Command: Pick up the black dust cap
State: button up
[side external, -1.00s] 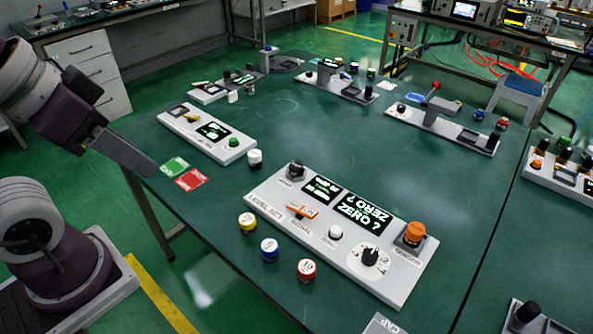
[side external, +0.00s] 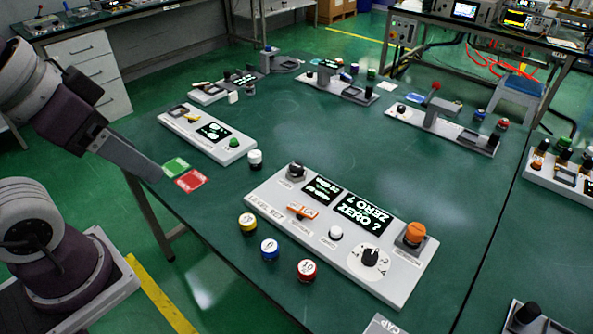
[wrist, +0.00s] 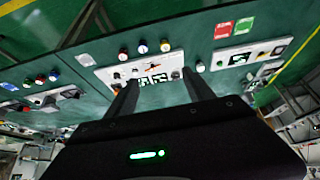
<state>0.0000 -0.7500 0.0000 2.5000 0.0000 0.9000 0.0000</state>
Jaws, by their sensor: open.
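A black cap-like piece (side external: 296,171) stands on the left end of the near grey panel (side external: 398,285). Another black cylinder (side external: 527,312) stands on a grey plate at the bottom right edge. I cannot tell for sure which is the dust cap. My gripper (side external: 152,174) is over the left edge of the green table, well left of both and touching neither. In the wrist view, my gripper (wrist: 160,77) has its two fingers apart with nothing held. The panel (wrist: 110,73) shows beyond the fingers there.
Yellow (side external: 247,223), blue (side external: 269,250) and red (side external: 307,271) lidded jars stand in front of the panel. A white jar (side external: 255,159) stands beyond its left end. Green (side external: 175,166) and red (side external: 191,180) cards lie near my gripper. The table's middle (side external: 330,130) is clear.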

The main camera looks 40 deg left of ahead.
jog(key=m+g+y, duration=0.1)
jog(key=m+y, duration=0.8)
jog(key=m, duration=0.8)
send_near(297, 167)
jog(key=s+a+r, duration=0.4)
jog(key=s+a, duration=0.2)
jog(key=s, duration=0.2)
jog(key=w+d+f+m+t, duration=0.1)
jog(key=w+f+m, duration=0.1)
jog(key=m, duration=0.1)
jog(key=w+d+f+m+t, duration=0.2)
jog(key=f+m, duration=0.1)
jog(key=w+d+f+m+t, duration=0.1)
jog(key=w+f+m, duration=0.1)
jog(key=m, duration=0.1)
jog(key=shift+w+d+f+m+t, duration=0.1)
jog(key=shift+d+f+m+t, duration=0.1)
jog(key=shift+m+t, duration=0.2)
jog(key=shift+y, duration=0.3)
jog(key=x, duration=0.6)
jog(key=shift+w+a, duration=0.2)
jog(key=shift+w+a+f, duration=0.1)
jog(key=shift+w+a, duration=0.1)
grip_shut()
